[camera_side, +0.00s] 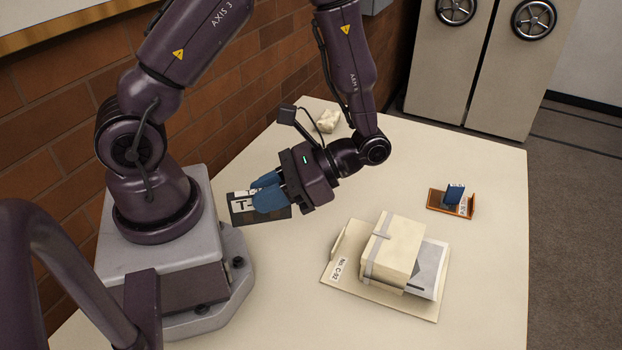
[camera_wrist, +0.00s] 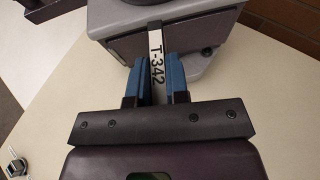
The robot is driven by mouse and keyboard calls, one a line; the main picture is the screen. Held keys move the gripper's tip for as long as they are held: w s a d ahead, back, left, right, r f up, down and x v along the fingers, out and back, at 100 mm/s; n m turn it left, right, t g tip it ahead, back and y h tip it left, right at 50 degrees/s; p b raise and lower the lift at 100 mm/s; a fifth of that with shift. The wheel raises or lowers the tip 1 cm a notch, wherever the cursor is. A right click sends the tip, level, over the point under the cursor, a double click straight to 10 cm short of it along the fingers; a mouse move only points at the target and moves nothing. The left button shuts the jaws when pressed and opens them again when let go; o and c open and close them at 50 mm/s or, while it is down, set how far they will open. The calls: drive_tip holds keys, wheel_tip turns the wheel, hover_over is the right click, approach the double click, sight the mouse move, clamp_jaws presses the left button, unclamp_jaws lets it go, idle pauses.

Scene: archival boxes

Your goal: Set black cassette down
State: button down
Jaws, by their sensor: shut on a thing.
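The black cassette (camera_side: 272,214) has a white label with black lettering. In the wrist view its label strip reads T-342 (camera_wrist: 155,62) and shows between the blue fingers. My gripper (camera_side: 266,192) is shut on the cassette, with its fingers pointing left toward my base. The fingers also show in the wrist view (camera_wrist: 157,82), one on each side of the strip. The cassette is near the left part of the table; I cannot tell whether it touches the surface. The fingers hide part of it in the side view.
A cream box (camera_side: 396,246) sits on a flat folder (camera_side: 340,282) labelled No. C-92. A crumpled pale thing (camera_side: 327,121) lies at the back. The front of the table (camera_side: 265,285) is clear.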

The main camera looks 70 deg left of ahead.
drive_tip(key=w+a+r+m+t+y, duration=0.3)
drive_tip(key=w+a+m+t+y, duration=0.4)
drive_tip(key=a, duration=0.3)
drive_tip(key=w+a+r+m+t+y, duration=0.2)
drive_tip(key=w+a+m+t+y, duration=0.4)
drive_tip(key=a+m, duration=0.4)
drive_tip(key=shift+t+h, duration=0.3)
drive_tip(key=shift+h, duration=0.1)
drive_tip(key=shift+w+a+f, duration=0.1)
drive_tip(key=shift+w+f, duration=0.15)
drive_tip(key=shift+f, duration=2.7)
drive_tip(key=shift+w+d+f, duration=0.1)
drive_tip(key=shift+w+f, duration=0.1)
drive_tip(key=shift+f, duration=2.7)
drive_tip(key=shift+w+a+f, duration=0.1)
drive_tip(key=shift+w+f, duration=0.15)
drive_tip(key=shift+f, duration=2.7)
drive_tip(key=c, duration=1.1)
unclamp_jaws()
drive_tip(key=shift+f, duration=0.15)
